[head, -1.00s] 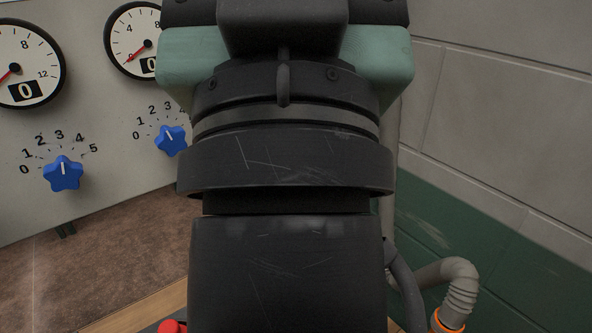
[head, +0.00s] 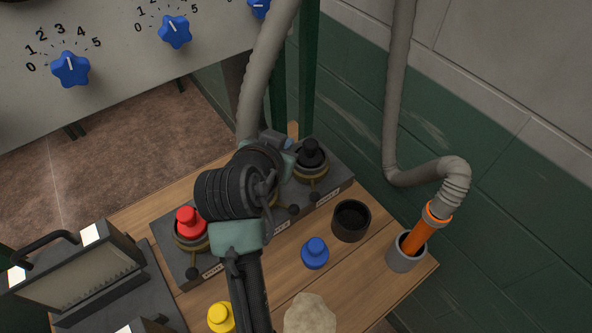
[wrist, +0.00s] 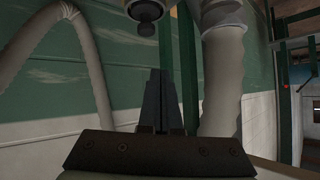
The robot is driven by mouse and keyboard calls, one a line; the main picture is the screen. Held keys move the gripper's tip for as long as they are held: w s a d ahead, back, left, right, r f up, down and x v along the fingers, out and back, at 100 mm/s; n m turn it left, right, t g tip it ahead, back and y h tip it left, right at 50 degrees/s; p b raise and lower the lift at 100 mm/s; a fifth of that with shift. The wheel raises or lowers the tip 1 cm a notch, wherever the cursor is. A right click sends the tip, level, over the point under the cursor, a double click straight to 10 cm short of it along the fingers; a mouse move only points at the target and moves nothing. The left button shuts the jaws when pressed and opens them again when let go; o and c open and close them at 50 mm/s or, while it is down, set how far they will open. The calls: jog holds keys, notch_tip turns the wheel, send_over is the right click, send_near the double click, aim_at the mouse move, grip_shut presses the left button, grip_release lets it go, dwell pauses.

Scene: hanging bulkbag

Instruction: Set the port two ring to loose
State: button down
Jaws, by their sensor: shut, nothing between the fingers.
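A dark port block (head: 172,262) lies on the wooden table in the head view. Its left port has a red cap and a brass-coloured ring (head: 190,240) with a black-knobbed lever. Its right port has a black cap and a similar ring (head: 311,176). The middle port, where a grey hose (head: 262,85) comes down, is mostly hidden behind my arm; a lever knob (head: 294,210) shows beside it. I cannot read its ring setting. My gripper is over the block's far side, its tips hidden in the head view. In the wrist view my gripper (wrist: 161,72) is shut and empty, left of a thick hose (wrist: 222,85).
A blue cap (head: 315,252), a yellow cap (head: 221,317) and a black cup (head: 351,220) stand on the table. An orange-ended hose (head: 418,236) rests in a grey holder (head: 404,257). A lamp-like box (head: 85,275) stands left. A dial panel (head: 110,60) is behind.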

aim_at(286, 207)
jog(key=s+f+m+g+h, duration=0.1)
jog(key=s+f+g, duration=0.2)
jog(key=f, duration=0.6)
jog(key=shift+s+d, duration=0.4)
jog(key=shift+s, duration=0.25)
jog(key=x, duration=0.9)
jog(key=shift+w+d+f+p, duration=0.15)
jog(key=shift+d+p, duration=0.05)
jog(key=shift+p, duration=0.1)
jog(key=shift+a+f+p, duration=0.15)
jog(key=shift+p, duration=0.15)
jog(key=shift+s+a+f+p, duration=0.15)
jog(key=shift+s+a+p, duration=0.2)
jog(key=shift+s, duration=0.5)
jog(key=shift+s+a+f+p, duration=0.25)
jog(key=shift+s+a, duration=0.15)
jog(key=shift+s, duration=0.45)
